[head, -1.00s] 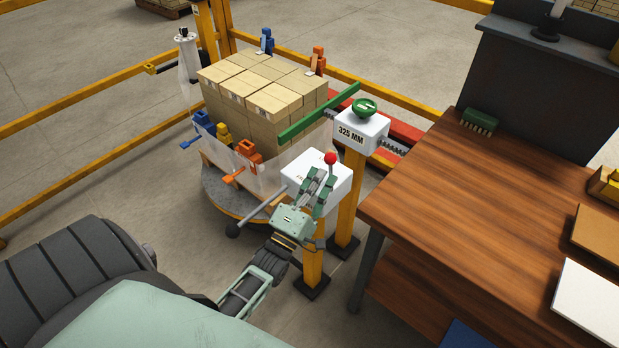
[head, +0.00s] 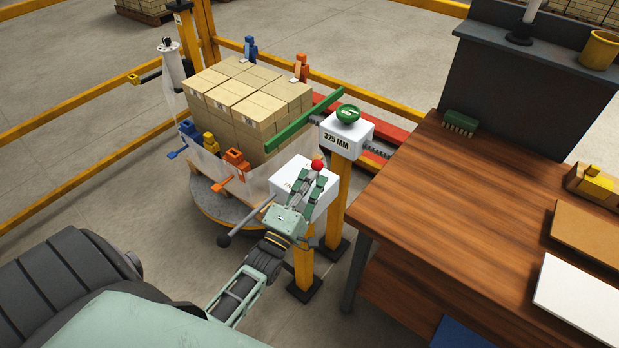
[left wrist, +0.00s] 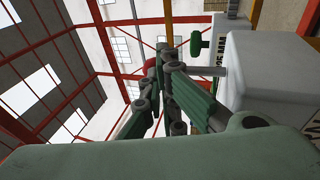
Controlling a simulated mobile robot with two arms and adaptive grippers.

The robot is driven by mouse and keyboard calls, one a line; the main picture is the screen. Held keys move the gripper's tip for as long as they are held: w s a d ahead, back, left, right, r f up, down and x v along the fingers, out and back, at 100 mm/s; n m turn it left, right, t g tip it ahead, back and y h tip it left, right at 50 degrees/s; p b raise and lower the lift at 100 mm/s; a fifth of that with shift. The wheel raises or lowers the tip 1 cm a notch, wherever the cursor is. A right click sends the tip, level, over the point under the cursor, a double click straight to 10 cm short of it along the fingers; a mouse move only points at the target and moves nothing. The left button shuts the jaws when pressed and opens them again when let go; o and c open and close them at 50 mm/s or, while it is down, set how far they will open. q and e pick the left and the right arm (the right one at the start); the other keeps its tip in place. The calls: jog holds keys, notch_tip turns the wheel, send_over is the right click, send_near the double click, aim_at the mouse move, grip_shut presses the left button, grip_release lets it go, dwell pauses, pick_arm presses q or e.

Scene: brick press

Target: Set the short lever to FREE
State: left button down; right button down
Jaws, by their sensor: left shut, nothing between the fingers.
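The short lever's red ball knob (head: 317,164) stands up at the white box (head: 294,177) on a yellow post. My left gripper (head: 317,180) is over this box, its fingers shut and empty, just below the knob in the head view. In the left wrist view the red knob (left wrist: 151,68) shows partly behind the fingers (left wrist: 172,62); I cannot tell whether they touch it. The lettering on the box is mostly hidden by my gripper, so the lever's setting cannot be read. My right gripper is out of view.
A long lever with a black knob (head: 224,240) sticks out left of the box. Behind stands a second post box marked 325 MM (head: 345,133) with a green handwheel (head: 348,113). A brick stack (head: 245,100) is at the left, a wooden bench (head: 450,200) at the right.

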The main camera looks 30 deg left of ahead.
aim_at(319, 171)
pick_arm(q)
jog(key=shift+w+d+r+m+g+p, duration=0.1)
jog(key=shift+w+r+g+p, duration=0.35)
jog(key=shift+p, duration=1.1)
jog(key=shift+w+a+r+m+g+p, duration=0.15)
jog(key=shift+w+g+p, duration=0.5)
jog(key=shift+p, duration=0.9)
jog(key=shift+w+d+r+m+g+p, duration=0.15)
jog(key=shift+w+r+g+p, duration=0.2)
jog(key=shift+g+p, duration=0.85)
jog(key=shift+w+f+p, duration=0.1)
jog(key=shift+w+p, duration=0.1)
jog(key=shift+p, duration=0.4)
jog(key=shift+w+f, duration=0.15)
jog(key=shift+f, duration=0.05)
jog(key=shift+w+f, duration=0.1)
jog(key=shift+w, duration=0.25)
jog(key=shift+d, duration=0.1)
jog(key=shift+s, duration=0.1)
